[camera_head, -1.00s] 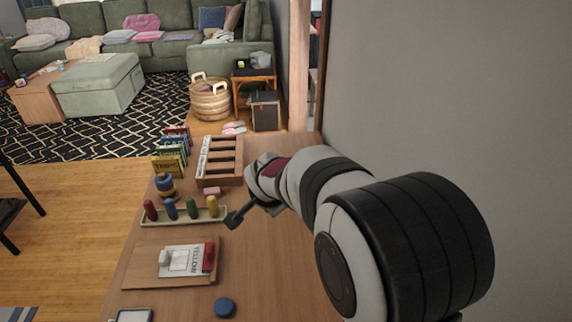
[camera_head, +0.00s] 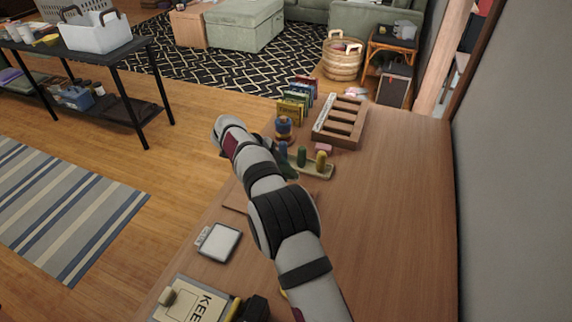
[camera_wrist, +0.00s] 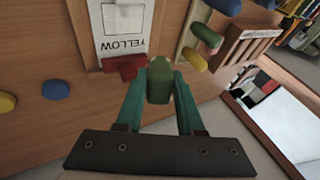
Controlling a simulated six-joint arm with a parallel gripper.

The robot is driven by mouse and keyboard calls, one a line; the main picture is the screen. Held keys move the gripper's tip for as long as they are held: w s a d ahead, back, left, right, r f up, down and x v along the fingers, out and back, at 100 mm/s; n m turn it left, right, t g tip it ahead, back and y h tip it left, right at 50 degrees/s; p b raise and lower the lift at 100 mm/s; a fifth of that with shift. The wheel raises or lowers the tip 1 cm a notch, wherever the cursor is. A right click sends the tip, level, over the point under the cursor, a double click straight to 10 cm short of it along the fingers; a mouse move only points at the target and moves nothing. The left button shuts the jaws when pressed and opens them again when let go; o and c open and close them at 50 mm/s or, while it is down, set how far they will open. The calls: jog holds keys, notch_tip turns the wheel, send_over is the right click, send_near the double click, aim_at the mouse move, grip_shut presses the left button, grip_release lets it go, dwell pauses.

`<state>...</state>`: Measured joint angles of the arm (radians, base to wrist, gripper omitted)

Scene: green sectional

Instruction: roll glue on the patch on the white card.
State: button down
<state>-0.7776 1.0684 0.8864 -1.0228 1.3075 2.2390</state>
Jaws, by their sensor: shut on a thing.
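The white card (camera_wrist: 108,22) marked YELLOW lies on a brown board (camera_wrist: 86,36) in the wrist view. An outlined square (camera_wrist: 110,46), which looks like the patch, is near its lettering. A red clip-like piece (camera_wrist: 125,67) sits at the card's edge. My gripper (camera_wrist: 160,88) is shut on a green thing (camera_wrist: 159,83), seen nearly end-on; what it is I cannot tell. It appears beside the red piece; the height above the board is unclear. In the head view my arm hides the card and the gripper; only a corner of the board (camera_head: 234,198) shows.
Coloured pegs stand in a tray (camera_head: 318,170); the green peg (camera_wrist: 207,36) is close by in the wrist view. Behind are a wooden rack (camera_head: 340,120) and upright books. A white pad (camera_head: 220,242) and a KEEP card (camera_head: 190,303) lie nearer. The right tabletop is clear.

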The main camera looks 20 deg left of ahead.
jog(key=shift+f, duration=2.7)
jog(key=shift+s+f, duration=0.5)
jog(key=shift+s, duration=1.55)
jog(key=shift+w, duration=1.95)
jog(key=shift+w+r, duration=0.1)
jog(key=shift+r, duration=3.9)
